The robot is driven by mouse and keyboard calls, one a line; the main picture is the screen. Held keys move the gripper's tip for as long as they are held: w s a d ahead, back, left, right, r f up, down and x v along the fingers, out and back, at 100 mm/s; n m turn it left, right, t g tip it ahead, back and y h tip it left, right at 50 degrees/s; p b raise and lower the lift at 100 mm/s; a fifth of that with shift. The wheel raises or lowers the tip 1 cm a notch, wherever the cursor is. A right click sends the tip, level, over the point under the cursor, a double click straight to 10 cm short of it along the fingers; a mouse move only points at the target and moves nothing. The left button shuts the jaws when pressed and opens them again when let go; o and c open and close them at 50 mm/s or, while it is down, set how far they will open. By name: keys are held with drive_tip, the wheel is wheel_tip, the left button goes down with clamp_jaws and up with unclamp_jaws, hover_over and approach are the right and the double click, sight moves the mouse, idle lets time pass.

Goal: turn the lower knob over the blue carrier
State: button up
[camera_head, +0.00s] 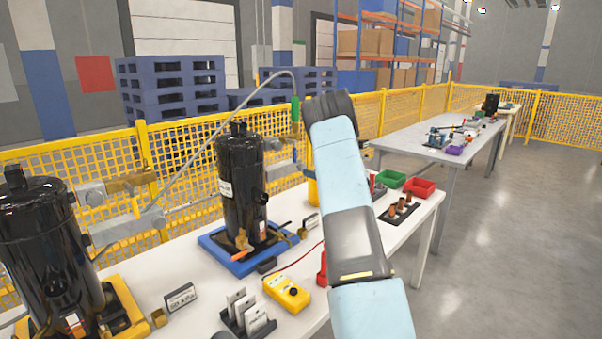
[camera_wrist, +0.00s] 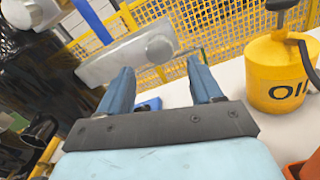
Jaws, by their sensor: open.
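The blue carrier (camera_head: 226,257) stands on the white table and bears a black compressor (camera_head: 240,190). At the compressor's right, a grey metal block (camera_head: 281,170) sticks out at mid height, below brass fittings; my arm hides part of this area. In the wrist view, a grey block with a round grey knob (camera_wrist: 160,47) at its end lies just beyond my fingertips; it looks like the lower knob. My gripper (camera_wrist: 161,66) is open and empty, its two blue fingers apart, with the knob between their tips in the picture. I cannot tell whether they touch it. The arm hides the gripper in the head view.
A yellow oil can (camera_wrist: 280,75) stands close right of my gripper. Another compressor (camera_head: 45,245) on a yellow carrier stands left. A yellow meter (camera_head: 287,292), card holder (camera_head: 246,315) and red and green bins (camera_head: 419,188) share the table. A yellow mesh fence (camera_head: 180,145) runs behind.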

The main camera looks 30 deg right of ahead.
sight(302, 167)
drive_tip(key=shift+x, duration=2.55)
